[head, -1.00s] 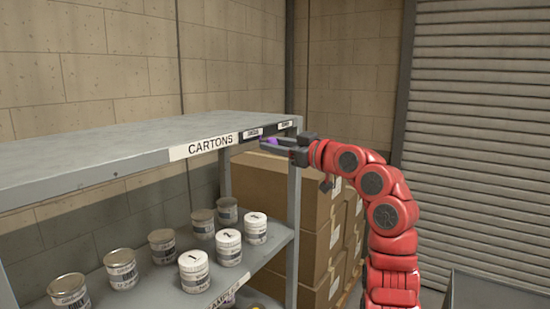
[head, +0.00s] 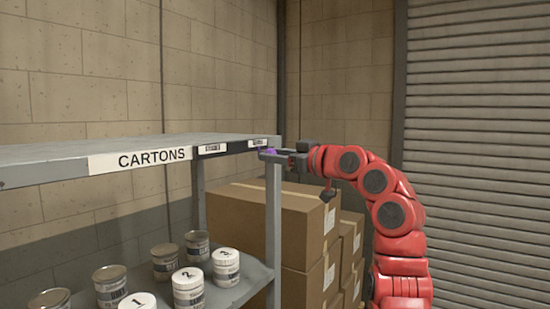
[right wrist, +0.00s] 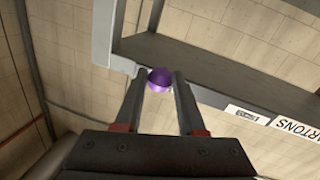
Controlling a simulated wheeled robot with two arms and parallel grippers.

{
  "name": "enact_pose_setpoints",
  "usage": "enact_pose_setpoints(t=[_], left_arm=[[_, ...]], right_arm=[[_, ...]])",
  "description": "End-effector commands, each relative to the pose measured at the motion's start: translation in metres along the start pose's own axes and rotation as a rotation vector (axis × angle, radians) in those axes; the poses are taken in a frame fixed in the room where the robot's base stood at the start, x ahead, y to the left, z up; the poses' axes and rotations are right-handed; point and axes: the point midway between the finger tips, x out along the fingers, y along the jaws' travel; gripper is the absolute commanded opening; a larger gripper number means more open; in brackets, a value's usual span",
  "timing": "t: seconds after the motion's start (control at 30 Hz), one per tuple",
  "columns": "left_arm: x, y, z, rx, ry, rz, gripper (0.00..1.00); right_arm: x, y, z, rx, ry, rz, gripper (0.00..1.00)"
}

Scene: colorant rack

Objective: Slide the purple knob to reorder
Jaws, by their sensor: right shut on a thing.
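The purple knob (head: 268,152) sits at the front edge of the upper shelf, near its right end, just below and right of the right small label (head: 258,142). The label's text is too small to read. My right gripper (head: 270,154) reaches in from the right and is shut on the knob. In the right wrist view the round purple knob (right wrist: 160,78) lies between the tips of the right gripper (right wrist: 160,80). My left gripper is not in view.
The upper shelf carries a CARTONS label (head: 140,160) and another small label (head: 212,149). The shelf post (head: 273,225) stands below the knob. Cardboard cartons (head: 305,225) are stacked behind it. Several cans stand on the lower shelf (head: 255,276).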

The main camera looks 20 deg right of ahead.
Motion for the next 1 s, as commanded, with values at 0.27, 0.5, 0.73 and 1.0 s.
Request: enact_pose_setpoints(t=[0.27,0.5,0.73,1.0], left_arm=[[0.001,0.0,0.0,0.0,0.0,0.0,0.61],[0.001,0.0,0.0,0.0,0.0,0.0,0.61],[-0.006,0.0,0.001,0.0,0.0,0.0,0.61],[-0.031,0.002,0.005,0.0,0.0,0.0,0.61]], right_arm=[[-0.002,0.004,-0.002,-0.002,0.004,0.01,0.62],[-0.001,0.002,-0.001,-0.001,0.003,0.006,0.68],[-0.013,0.002,0.0,-0.002,0.004,0.006,0.68],[-0.076,0.002,0.004,-0.006,0.004,0.01,0.68]])
